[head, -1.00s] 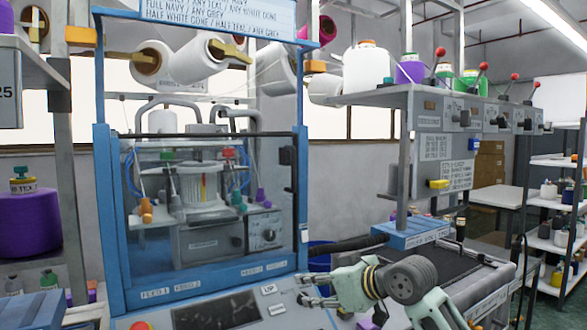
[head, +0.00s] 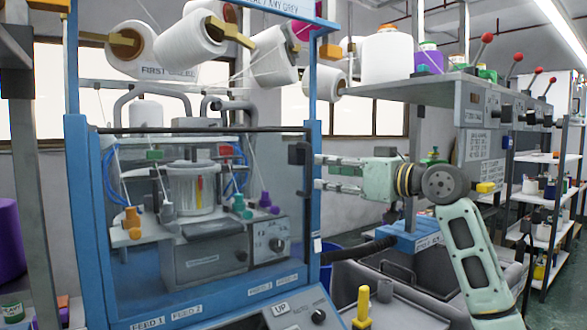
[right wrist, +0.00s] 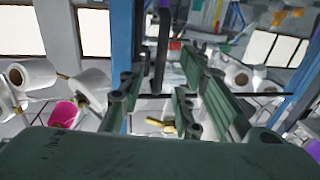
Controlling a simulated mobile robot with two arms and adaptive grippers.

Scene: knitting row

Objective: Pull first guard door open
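The guard door (head: 165,255) is a clear panel set in a tall blue machine frame (head: 88,215); it looks shut. Its black handle (head: 299,153) is at the door's upper right edge. My right gripper (head: 318,172) is just right of the handle, pointing left, with its two fingers apart. The fingers, also spread in the right wrist view (right wrist: 165,85), hold nothing that I can see. I cannot tell whether a fingertip touches the handle or frame post. My left gripper is out of view.
White yarn cones (head: 190,40) hang above the machine. A grey shelf (head: 425,90) with red-knobbed levers runs above my right arm. A blue box (head: 415,238) and a yellow peg (head: 362,305) are below it. A control panel (head: 285,315) sits at the machine's front.

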